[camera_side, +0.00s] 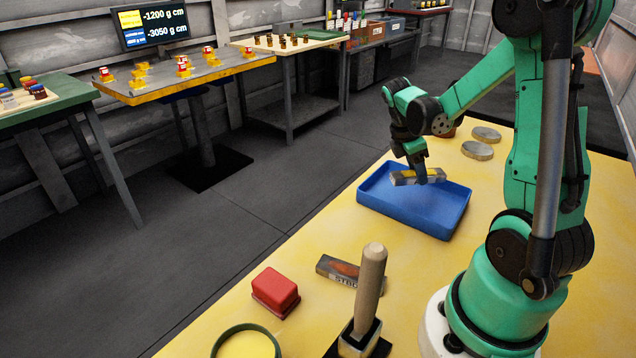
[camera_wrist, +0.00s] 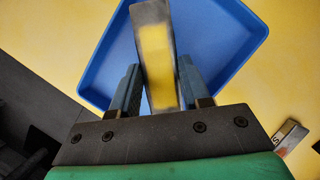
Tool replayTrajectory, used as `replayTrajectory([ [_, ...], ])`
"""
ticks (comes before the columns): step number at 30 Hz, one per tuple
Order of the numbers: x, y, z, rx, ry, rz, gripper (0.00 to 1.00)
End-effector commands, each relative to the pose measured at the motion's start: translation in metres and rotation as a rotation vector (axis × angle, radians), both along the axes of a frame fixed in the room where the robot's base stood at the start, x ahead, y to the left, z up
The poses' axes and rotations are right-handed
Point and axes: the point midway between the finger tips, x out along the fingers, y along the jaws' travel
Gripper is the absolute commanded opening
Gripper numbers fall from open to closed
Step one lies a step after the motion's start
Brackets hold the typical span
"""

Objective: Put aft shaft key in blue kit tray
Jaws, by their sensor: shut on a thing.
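My gripper (camera_side: 418,167) is shut on a grey metal key with a yellow band (camera_side: 404,178), which I take to be the aft shaft key. The key also shows between the two fingers in the wrist view (camera_wrist: 157,60). The blue kit tray (camera_side: 412,214) lies on the yellow bench. In the side view the key appears over the tray's far part. I cannot tell whether it touches the tray floor. In the wrist view the blue tray (camera_wrist: 215,40) fills the background behind the key.
A second metal bar with a red mark and lettering (camera_side: 340,270) lies nearer on the bench (camera_side: 300,320). A red block (camera_side: 276,291), a wooden-handled tool (camera_side: 368,290) and a round yellow-filled dish (camera_side: 246,343) stand near the front. Two grey discs (camera_side: 477,150) lie beyond the tray.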

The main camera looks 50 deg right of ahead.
Motion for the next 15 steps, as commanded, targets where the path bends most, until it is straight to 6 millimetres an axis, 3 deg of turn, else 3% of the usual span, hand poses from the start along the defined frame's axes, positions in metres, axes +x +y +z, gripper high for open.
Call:
replayTrajectory([
  [15, 0.0, 0.0, -0.047, -0.001, 0.001, 0.0, 0.0],
])
